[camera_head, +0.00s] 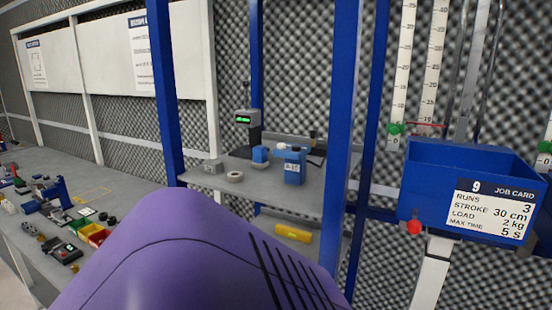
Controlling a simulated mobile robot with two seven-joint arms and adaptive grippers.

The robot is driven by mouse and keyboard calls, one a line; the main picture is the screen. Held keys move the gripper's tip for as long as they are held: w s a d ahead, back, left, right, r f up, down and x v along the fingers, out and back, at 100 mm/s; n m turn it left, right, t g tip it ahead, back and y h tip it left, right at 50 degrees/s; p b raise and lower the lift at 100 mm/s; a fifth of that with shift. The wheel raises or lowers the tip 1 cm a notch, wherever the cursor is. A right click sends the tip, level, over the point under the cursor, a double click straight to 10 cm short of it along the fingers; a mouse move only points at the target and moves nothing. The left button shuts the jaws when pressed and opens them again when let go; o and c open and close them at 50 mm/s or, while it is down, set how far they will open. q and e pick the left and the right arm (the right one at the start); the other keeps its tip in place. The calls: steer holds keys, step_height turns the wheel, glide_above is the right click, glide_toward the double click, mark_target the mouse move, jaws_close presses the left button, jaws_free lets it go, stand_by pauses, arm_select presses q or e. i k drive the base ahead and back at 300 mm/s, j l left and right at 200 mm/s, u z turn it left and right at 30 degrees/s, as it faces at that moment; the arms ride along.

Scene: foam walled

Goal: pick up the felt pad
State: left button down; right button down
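I cannot pick out a felt pad for certain in the head view. Small items lie on the long grey bench (88,165) at the left, but they are too small to identify as felt. Neither of my grippers is in view. A large purple part of my own arm fills the lower middle and hides the floor and part of the bench and shelf behind it.
A shelf (262,188) between blue posts holds a blue box (295,167), a ring (235,176) and a device with a green display (244,119). A yellow object (293,233) lies below. A blue bin (425,183) with a job card (490,212) stands right.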

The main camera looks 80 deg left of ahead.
mark_target(260, 153)
steer(key=u, duration=2.7)
steer(key=z, duration=1.55)
steer(key=u, duration=1.5)
steer(key=i+l+u, duration=0.15)
steer(key=u, duration=0.25)
steer(key=i+l+u, duration=0.1)
steer(key=u, duration=0.35)
steer(key=l+u, duration=0.4)
steer(key=i+j, duration=0.05)
steer(key=j, duration=0.05)
